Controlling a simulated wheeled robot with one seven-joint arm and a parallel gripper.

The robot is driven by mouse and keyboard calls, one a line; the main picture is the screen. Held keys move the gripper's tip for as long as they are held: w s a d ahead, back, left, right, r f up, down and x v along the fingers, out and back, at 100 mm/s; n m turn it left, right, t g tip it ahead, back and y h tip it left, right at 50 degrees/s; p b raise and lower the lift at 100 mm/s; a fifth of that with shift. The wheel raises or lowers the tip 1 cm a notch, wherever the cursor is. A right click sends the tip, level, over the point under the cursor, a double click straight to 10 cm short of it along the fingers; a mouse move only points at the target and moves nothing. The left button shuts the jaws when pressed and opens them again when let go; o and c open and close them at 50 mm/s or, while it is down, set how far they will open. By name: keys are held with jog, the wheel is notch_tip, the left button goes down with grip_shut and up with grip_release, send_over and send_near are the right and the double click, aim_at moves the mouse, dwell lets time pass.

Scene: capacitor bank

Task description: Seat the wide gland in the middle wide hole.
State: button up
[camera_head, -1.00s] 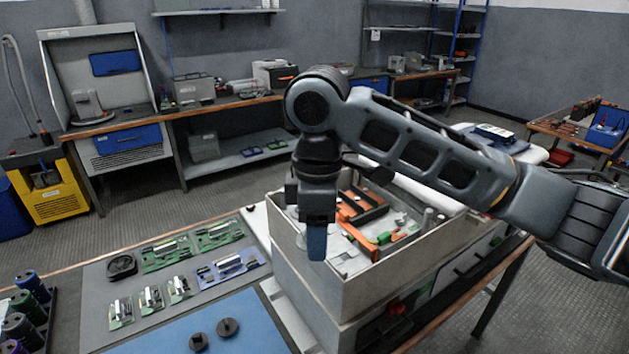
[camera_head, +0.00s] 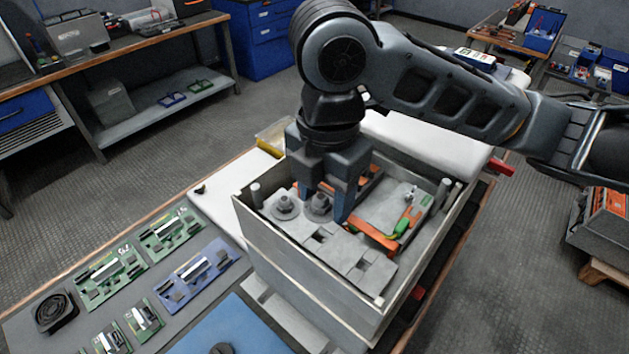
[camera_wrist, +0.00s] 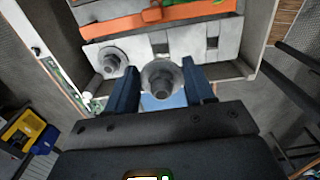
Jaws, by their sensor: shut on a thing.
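My gripper (camera_head: 325,205) is inside the open grey box (camera_head: 300,270), shut on a dark grey round-flanged gland (camera_head: 318,206). In the wrist view this wide gland (camera_wrist: 161,80) sits between the two blue fingers, its stem toward the camera. A similar gland (camera_head: 284,207) stands at the left end of the light grey plate (camera_head: 345,247), also in the wrist view (camera_wrist: 110,62). Square holes (camera_head: 321,235) show farther along the plate. The held gland's underside is hidden; I cannot tell whether it touches the plate.
Orange parts (camera_head: 372,233) lie in the box behind the plate. The box walls and corner posts (camera_head: 255,194) rise close around my gripper. Circuit boards (camera_head: 110,278), a fan (camera_head: 54,311) and another dark round part (camera_head: 221,348) lie on the table at left.

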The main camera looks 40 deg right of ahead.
jog(key=shift+f+b, duration=2.1)
jog(key=shift+f, duration=0.55)
jog(key=shift+d, duration=0.15)
jog(key=shift+f+b, duration=0.4)
jog(key=o, duration=1.1)
jog(key=shift+f, duration=0.1)
jog(key=shift+s, duration=0.1)
notch_tip(320, 180, up, 8)
jog(key=shift+r, duration=0.1)
